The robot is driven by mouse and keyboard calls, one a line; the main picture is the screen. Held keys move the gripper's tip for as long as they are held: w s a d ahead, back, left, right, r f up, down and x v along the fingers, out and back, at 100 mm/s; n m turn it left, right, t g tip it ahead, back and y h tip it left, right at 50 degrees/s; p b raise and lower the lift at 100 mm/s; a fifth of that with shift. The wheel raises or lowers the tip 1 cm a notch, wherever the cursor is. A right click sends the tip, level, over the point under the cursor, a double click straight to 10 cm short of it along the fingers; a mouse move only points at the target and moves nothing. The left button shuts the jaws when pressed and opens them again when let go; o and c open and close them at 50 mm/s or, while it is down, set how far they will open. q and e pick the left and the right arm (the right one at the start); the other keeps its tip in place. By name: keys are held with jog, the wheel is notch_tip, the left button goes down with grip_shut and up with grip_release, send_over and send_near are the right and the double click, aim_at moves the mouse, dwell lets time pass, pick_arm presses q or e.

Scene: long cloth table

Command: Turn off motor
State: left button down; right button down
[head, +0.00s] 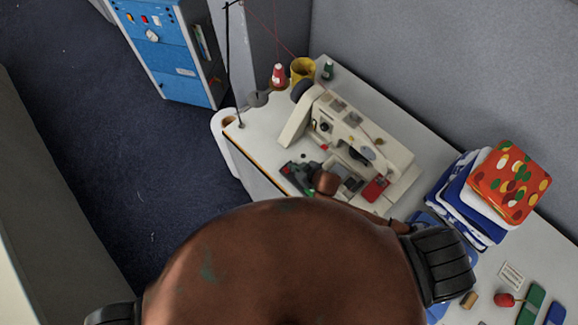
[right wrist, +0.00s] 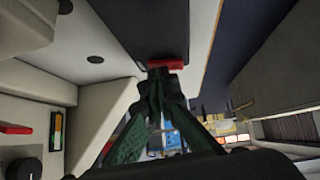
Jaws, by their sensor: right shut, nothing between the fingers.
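The cream sewing machine (head: 350,130) stands on the white table. A small dark switch box with a red part (head: 286,169) is by the table's front edge, left of the machine's base. In the right wrist view a red button-like part (right wrist: 168,62) shows at the end of a black panel. My right gripper (head: 303,178) is at the switch box; its dark green fingers (right wrist: 163,78) are shut and empty, with the tips right at the red part. I cannot tell whether they touch it. My arm hides part of the table. My left gripper is not in view.
A blue cabinet (head: 170,50) stands back left. Dark floor lies left of the table.

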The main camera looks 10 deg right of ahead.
jog(key=shift+s+d, duration=0.1)
jog(key=shift+s, duration=0.05)
jog(key=shift+s+a+r+p, duration=0.1)
jog(key=shift+s+a+p, duration=0.25)
jog(key=shift+a, duration=0.2)
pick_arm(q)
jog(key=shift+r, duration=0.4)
pick_arm(e)
jog(key=shift+a, duration=0.15)
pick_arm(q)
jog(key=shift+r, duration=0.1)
pick_arm(e)
jog(key=shift+r, duration=0.1)
